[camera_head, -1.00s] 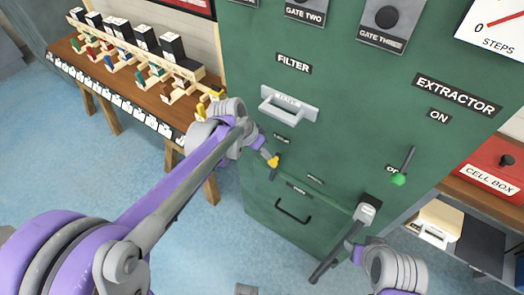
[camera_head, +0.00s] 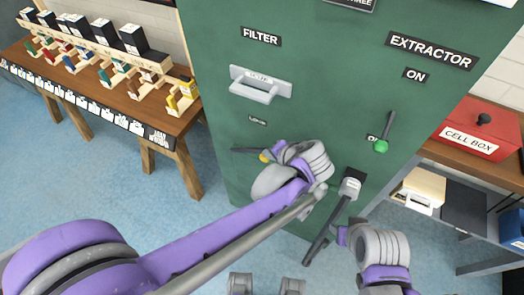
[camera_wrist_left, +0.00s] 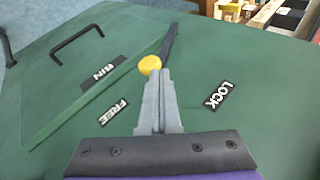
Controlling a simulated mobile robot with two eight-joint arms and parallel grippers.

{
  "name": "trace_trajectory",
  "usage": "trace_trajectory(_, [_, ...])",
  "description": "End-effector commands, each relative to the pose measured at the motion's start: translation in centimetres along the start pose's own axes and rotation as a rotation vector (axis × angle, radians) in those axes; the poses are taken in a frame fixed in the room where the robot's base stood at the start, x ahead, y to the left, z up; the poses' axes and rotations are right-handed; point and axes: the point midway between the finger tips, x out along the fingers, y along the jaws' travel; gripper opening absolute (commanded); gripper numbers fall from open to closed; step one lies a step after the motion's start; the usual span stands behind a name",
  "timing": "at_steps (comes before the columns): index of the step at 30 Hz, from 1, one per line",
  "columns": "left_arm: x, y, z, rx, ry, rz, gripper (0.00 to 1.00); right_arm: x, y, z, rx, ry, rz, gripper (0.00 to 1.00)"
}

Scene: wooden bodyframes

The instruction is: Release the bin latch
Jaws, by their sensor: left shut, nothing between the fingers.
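The bin latch (camera_head: 246,150) is a dark bar with a yellow knob (camera_wrist_left: 149,65) on the green cabinet. In the head view the bar lies nearly level, its knob at the right end. In the left wrist view the knob end points toward the FREE label (camera_wrist_left: 113,112), with the LOCK label (camera_wrist_left: 223,95) off to the right. My left gripper (camera_wrist_left: 158,76) is shut and empty, its tips at the knob; I cannot tell if they touch.
A dark lever with a grey head (camera_head: 350,186) stands out at the lower right. The bin handle (camera_wrist_left: 76,42) is on the panel beside the latch. Tables stand on both sides.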

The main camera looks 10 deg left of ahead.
Motion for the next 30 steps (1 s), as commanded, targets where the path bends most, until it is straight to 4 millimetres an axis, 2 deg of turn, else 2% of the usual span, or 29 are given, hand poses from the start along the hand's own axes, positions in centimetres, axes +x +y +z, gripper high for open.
trace_trajectory(1, [0.4,1.1,-0.1,0.019,-0.006,-0.04,0.0,0.9,0.0,0.6,0.0,-0.003,0.0,0.5])
trace_trajectory(3, [0.5,1.7,-0.1,0.041,-0.015,-0.1,0.0,1.6,0.0,1.0,0.0,-0.006,0.0,0.5])
trace_trajectory(14, [1.2,4.0,-0.1,0.13,-0.059,-0.352,0.0,4.3,0.0,2.4,0.0,-0.015,0.0,0.5])
trace_trajectory(30, [1.7,4.9,-0.1,0.131,-0.059,-0.355,0.0,5.2,0.0,2.8,0.0,-0.019,0.0,0.5])
